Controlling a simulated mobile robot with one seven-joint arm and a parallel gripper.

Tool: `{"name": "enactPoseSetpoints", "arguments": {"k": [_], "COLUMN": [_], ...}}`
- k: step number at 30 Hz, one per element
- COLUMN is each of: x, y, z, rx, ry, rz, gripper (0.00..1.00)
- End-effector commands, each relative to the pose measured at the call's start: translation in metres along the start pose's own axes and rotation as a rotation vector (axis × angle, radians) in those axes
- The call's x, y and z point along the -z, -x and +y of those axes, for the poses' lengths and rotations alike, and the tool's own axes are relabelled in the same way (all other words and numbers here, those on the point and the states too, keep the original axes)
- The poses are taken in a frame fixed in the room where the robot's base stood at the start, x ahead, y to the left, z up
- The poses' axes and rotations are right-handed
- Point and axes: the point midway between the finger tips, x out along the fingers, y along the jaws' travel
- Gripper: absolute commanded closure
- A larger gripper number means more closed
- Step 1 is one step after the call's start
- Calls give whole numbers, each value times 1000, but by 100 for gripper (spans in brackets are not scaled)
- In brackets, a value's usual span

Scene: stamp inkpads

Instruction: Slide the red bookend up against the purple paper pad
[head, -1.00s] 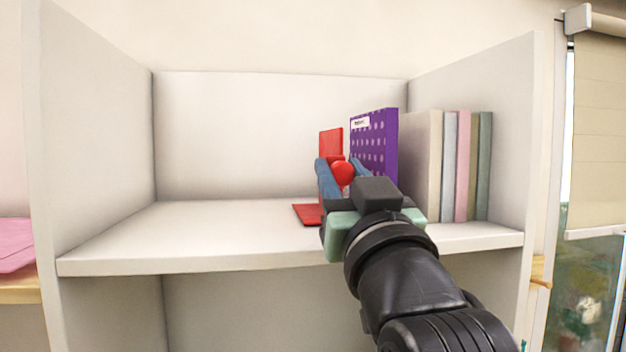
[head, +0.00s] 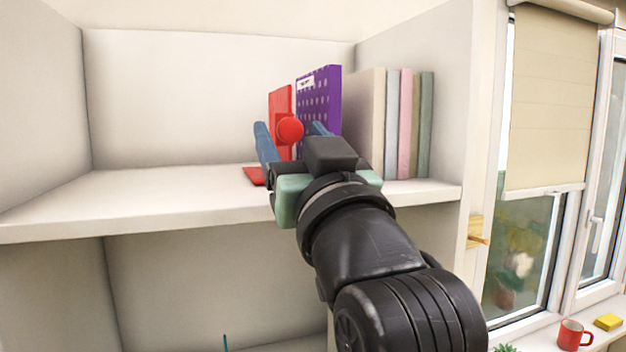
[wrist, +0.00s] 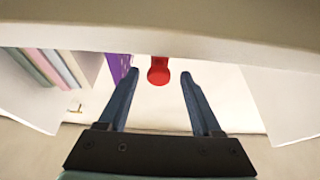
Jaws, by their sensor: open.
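The red bookend (head: 280,100) stands upright on the shelf, with a round red knob (head: 290,130) on its front and a flat red foot (head: 254,176) to the left. The purple paper pad (head: 320,100), dotted and with a white label, stands just right of it. A thin strip shows between them; I cannot tell if they touch. My gripper (head: 290,127) is open, its blue fingers on either side of the knob. In the wrist view the knob (wrist: 158,73) sits between the fingertips, clear of both, and the purple pad (wrist: 118,64) is at the left.
Several pale books (head: 405,125) stand right of the pad. The shelf (head: 130,200) is bare to the left of the bookend. Its front edge runs beneath my gripper. A side wall (head: 430,60) closes the right. A red mug (head: 573,335) stands on the windowsill, lower right.

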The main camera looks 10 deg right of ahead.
Motion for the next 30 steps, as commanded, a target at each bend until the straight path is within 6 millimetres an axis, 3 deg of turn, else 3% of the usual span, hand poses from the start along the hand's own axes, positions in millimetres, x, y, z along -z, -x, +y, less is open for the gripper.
{"name": "enactPoseSetpoints", "arguments": {"k": [9, 15, 30], "x": [-5, -3, 1], "y": [73, 102, 110], "z": [1, 1, 2], "rx": [-3, -2, -3], "ry": [1, 1, 1], "rz": [2, 1, -1], "gripper": [34, 34, 34]}}
